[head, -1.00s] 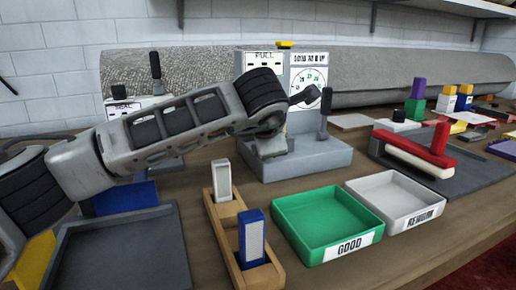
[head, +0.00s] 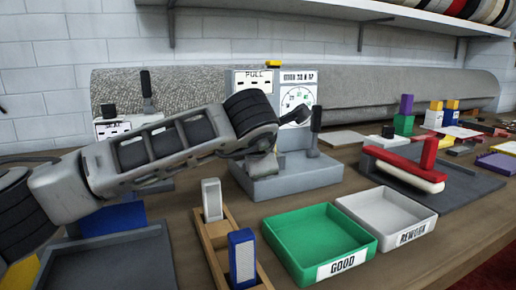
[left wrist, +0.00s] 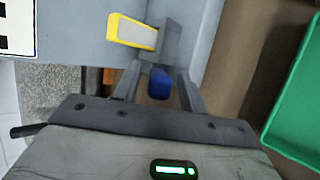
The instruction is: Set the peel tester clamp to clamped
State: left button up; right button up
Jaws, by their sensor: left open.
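The peel tester is a grey machine on a grey base (head: 290,183), with a PULL panel (head: 254,80) and a round dial (head: 297,100). A dark-handled lever (head: 315,130) stands upright at its right side. My left gripper (head: 262,160) is in front of the tester, and my wrist hides part of its middle. In the left wrist view my left gripper (left wrist: 160,78) is open. A blue block-like part (left wrist: 160,84) shows between its fingers; I cannot tell if they touch it. A yellow-edged pale piece (left wrist: 133,33) lies just beyond. Which part is the clamp is unclear.
A green GOOD tray (head: 318,243) and a white REWORK tray (head: 388,216) are at the front. A wooden holder (head: 218,240) with two upright pieces stands left of them. A red and white fixture (head: 405,165) is at right.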

pick_arm(q)
jog(key=v, duration=1.5)
jog(key=shift+s+b, duration=0.3)
jog(key=shift+s, duration=0.05)
jog(key=shift+r, duration=0.15)
